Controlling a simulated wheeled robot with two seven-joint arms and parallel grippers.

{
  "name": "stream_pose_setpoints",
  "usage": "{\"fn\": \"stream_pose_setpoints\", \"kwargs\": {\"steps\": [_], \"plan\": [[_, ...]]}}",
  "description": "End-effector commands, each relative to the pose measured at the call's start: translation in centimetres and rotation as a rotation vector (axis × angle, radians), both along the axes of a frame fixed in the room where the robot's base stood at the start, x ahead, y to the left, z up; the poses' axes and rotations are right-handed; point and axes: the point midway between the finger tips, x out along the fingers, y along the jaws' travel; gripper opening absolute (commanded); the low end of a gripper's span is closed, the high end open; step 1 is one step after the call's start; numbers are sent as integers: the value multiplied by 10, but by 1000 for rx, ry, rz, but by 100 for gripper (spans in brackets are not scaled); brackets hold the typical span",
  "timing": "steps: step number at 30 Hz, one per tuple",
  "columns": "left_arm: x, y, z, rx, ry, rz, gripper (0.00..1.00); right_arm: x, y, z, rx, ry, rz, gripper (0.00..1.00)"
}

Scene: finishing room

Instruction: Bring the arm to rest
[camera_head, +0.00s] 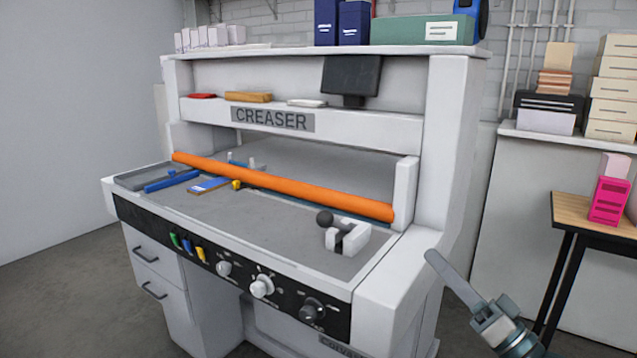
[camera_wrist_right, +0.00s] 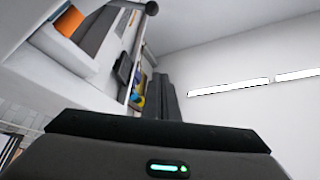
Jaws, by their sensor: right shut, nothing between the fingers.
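My right gripper (camera_head: 433,258) comes in at the lower right of the head view. Its grey fingers are together with nothing between them, pointing up and left. It appears just in front of the right side of the white creaser (camera_head: 460,160) in the picture; I cannot tell the gap. In the right wrist view, a dark housing with a green light fills the bottom, and the fingertips are not clear. My left gripper is in neither view.
A small wooden table (camera_head: 590,215) with a pink box (camera_head: 608,202) stands at the right. Grey floor is open at the left.

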Motion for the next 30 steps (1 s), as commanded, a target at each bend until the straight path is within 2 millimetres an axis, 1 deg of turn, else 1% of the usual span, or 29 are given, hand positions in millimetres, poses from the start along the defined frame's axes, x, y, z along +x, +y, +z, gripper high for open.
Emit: {"fn": "stream_pose_setpoints", "kwargs": {"steps": [7, 11, 14, 17, 20, 23, 24, 26, 27, 29, 30], "plan": [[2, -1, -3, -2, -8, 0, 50, 11, -4, -23, -28, 28, -43, 0], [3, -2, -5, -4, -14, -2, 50, 19, -8, -42, -51, 50, -75, 0], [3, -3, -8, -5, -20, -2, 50, 26, -11, -60, -74, 71, -104, 0], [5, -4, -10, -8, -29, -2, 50, 33, -15, -84, -104, 101, -138, 0], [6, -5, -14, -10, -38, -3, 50, 40, -19, -113, -143, 136, -178, 0], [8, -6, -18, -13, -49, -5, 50, 45, -23, -150, -193, 182, -221, 0], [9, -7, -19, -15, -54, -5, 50, 46, -25, -170, -218, 208, -240, 0], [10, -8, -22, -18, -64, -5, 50, 47, -28, -202, -262, 249, -271, 0], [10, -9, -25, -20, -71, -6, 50, 46, -30, -226, -296, 281, -292, 0], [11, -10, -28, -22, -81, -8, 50, 41, -33, -263, -351, 330, -320, 0], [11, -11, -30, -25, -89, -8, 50, 37, -34, -289, -388, 363, -336, 0]]}}
